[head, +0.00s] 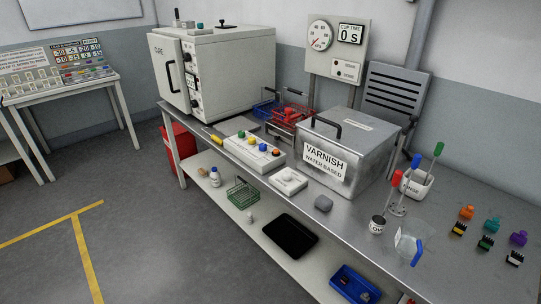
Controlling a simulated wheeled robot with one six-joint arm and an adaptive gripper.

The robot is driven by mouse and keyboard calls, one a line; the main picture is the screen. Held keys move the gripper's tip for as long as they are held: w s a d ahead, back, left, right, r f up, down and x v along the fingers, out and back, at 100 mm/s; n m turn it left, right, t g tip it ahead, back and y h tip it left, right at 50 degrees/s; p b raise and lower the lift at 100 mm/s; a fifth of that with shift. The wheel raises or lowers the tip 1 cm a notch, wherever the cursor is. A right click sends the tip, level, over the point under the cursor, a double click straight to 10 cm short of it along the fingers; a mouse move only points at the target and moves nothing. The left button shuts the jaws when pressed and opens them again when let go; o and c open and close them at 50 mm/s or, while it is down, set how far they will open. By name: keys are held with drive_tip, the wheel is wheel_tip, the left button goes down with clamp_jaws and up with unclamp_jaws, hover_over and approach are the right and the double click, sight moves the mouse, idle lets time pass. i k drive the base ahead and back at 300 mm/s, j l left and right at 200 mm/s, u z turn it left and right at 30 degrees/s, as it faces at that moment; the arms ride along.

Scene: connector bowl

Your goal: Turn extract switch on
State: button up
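No label reading "extract" is legible in the head view, so I cannot tell for sure which switch it is. A small white box (289,181) with a raised part on top lies on the steel bench, in front of the varnish tank; its switch position is too small to tell. A grey wall panel (337,50) behind the tank carries a round gauge, a "CUP TIME 0 S" display and a small plate with two dark round controls. The white oven (228,70) has knobs on a control strip beside its door. My gripper is not in view.
The varnish tank (335,150) stands on the bench (345,215). Beside it are a white block with coloured knobs (254,151), red and blue wire baskets (291,107), and a cup with brushes (416,182). Several coloured connectors lie at right. Open floor (150,225) is at left.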

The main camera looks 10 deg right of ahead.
sight(263, 147)
drive_tip(key=i+j, duration=0.55)
drive_tip(key=j, duration=0.5)
drive_tip(key=i+j+z, duration=0.15)
drive_tip(key=j, duration=1.15)
drive_tip(key=i+z, duration=0.05)
drive_tip(key=i, duration=0.05)
